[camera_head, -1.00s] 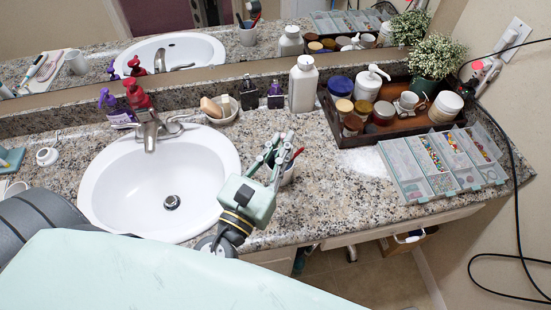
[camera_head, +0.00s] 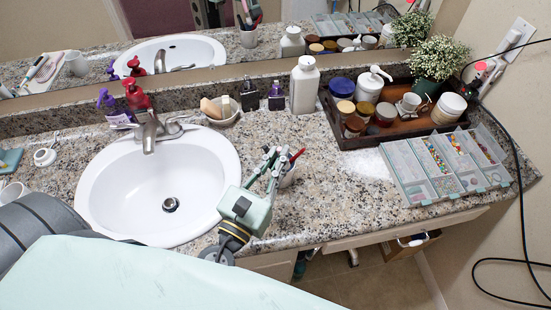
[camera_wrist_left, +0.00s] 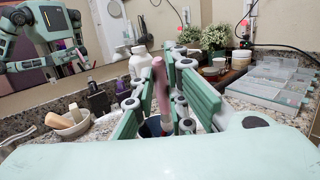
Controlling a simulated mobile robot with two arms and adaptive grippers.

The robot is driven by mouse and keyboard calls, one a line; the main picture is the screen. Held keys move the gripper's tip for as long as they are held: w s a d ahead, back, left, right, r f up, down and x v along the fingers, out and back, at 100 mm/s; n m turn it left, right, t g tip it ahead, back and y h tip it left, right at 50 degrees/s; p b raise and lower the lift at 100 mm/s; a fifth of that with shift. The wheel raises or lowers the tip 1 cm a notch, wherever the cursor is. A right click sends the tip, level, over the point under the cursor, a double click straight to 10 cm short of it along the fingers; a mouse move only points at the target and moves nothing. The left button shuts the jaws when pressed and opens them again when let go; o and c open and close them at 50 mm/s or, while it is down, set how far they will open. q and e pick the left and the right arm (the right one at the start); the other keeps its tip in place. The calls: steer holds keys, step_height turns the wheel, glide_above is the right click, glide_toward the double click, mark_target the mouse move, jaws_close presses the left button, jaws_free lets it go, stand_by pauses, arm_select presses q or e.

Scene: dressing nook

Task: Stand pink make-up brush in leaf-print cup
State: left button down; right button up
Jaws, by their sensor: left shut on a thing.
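My left gripper (camera_head: 279,157) is at the counter, right of the sink. In the left wrist view its fingers (camera_wrist_left: 168,88) are shut on the pink make-up brush (camera_wrist_left: 160,82), which stands roughly upright between them. A small cup (camera_head: 289,179) stands just behind and right of the fingers, partly hidden by them; its print cannot be made out. A red handle (camera_head: 297,155) sticks up from it. In the wrist view a dark blue cup rim (camera_wrist_left: 150,128) shows low behind the fingers. Whether the brush's lower end is inside the cup is hidden. My right gripper is not in view.
The white sink (camera_head: 110,195) lies left of the gripper. Behind are a soap dish (camera_head: 222,117), dark bottles and a white bottle (camera_head: 304,86). A wooden tray (camera_head: 357,141) of jars and a compartment box (camera_head: 412,187) stand right. Counter between cup and box is clear.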

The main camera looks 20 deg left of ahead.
arm_select(q)
steer(key=shift+f, duration=0.25)
steer(key=c, duration=1.8)
jaws_free()
steer(key=shift+o, duration=0.2)
steer(key=shift+r, duration=0.1)
steer(key=s+b, duration=0.3)
steer(key=s, duration=0.9)
steer(key=shift+a, duration=0.4)
